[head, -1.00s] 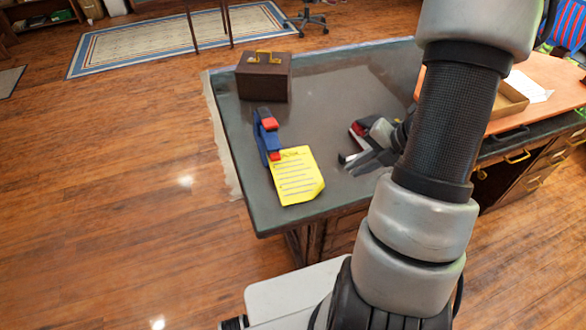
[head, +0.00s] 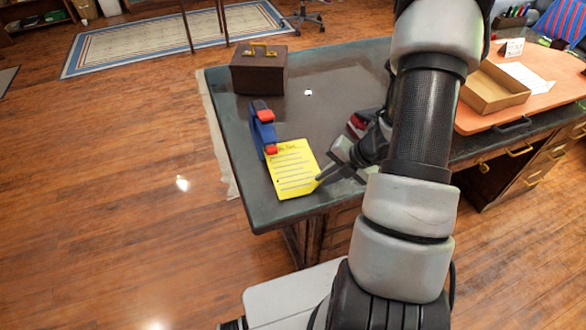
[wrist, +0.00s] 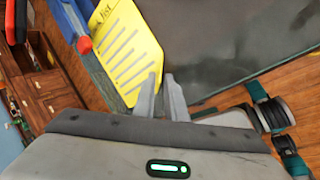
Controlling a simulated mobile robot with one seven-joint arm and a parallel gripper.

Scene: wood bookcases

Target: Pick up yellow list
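My gripper (head: 322,176) is close beside the list's right edge in the head view. The left fingertip overlaps the list's edge in that view. I cannot tell whether it touches the paper.
A blue and red object (head: 263,130) stands against the list's upper left. A brown box with a yellow handle (head: 259,72) is at the desk's back left. A red object (head: 357,125) lies partly behind my arm. The desk's middle (head: 325,75) is mostly clear.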

